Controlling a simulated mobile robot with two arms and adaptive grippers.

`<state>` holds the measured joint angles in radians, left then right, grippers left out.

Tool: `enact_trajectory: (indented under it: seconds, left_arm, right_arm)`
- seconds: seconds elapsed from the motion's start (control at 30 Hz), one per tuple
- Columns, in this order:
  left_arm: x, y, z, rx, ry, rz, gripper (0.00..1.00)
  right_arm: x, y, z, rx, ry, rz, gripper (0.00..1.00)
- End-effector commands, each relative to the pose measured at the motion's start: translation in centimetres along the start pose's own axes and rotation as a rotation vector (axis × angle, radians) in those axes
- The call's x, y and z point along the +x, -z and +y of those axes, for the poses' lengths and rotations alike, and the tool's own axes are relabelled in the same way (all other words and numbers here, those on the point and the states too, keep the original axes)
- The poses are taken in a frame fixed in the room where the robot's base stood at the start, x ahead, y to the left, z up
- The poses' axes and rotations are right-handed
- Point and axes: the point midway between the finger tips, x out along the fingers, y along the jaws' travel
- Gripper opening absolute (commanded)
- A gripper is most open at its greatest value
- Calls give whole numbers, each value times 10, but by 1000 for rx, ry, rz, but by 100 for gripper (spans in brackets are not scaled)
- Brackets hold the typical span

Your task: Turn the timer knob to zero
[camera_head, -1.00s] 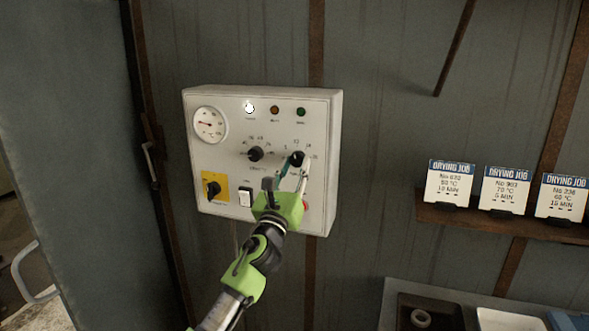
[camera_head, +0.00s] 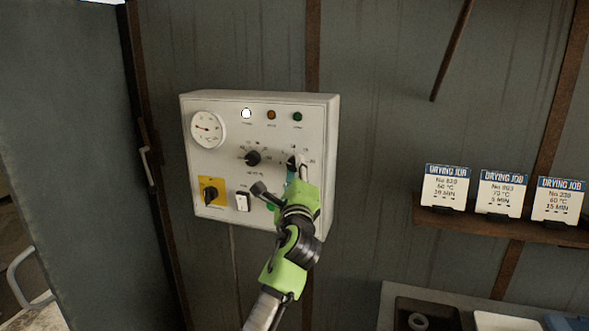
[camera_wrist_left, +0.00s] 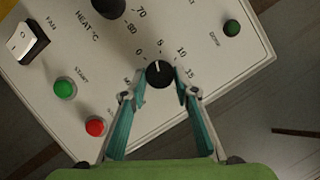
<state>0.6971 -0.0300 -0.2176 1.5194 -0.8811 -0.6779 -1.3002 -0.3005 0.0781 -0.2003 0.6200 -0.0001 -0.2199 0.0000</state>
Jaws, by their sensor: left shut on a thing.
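The timer knob (camera_head: 292,162) is the right black knob on the white control panel (camera_head: 222,180). In the left wrist view the timer knob (camera_wrist_left: 159,76) has a white pointer line aimed roughly at the 5, with 0 to its left and 10 and 15 to its right. My left gripper (camera_head: 299,170) reaches up to it from below. In the left wrist view its teal fingers (camera_wrist_left: 160,88) stand on both sides of the knob, shut on it. In the head view the gripper partly hides the knob's surroundings. My right gripper is not in view.
The heat knob (camera_head: 253,158) sits left of the timer. A fan switch (camera_head: 242,202), a yellow-backed rotary switch (camera_head: 211,193), a green start button (camera_wrist_left: 64,89) and a red button (camera_wrist_left: 95,127) are nearby. Drying job cards (camera_head: 445,186) stand on a shelf at right.

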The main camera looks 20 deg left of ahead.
Motion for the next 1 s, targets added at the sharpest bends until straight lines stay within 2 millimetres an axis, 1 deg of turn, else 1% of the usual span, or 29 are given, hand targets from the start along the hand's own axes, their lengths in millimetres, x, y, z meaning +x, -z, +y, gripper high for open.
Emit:
enact_trajectory:
  seconds: [0.03,0.2,0.5,0.7,1.0]
  left_arm:
    - [0,0,-3,-43,-19,2,6]
    - [0,0,-4,-186,-79,2,6]
    - [1,-1,-6,-387,-164,1,6]
    - [0,-1,-6,-470,-197,2,6]
    - [0,-1,-4,-516,-218,0,6]
  right_arm:
    - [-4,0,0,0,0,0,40]
    - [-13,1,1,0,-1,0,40]
    - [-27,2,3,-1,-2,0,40]
    - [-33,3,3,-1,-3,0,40]
    - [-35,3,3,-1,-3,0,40]
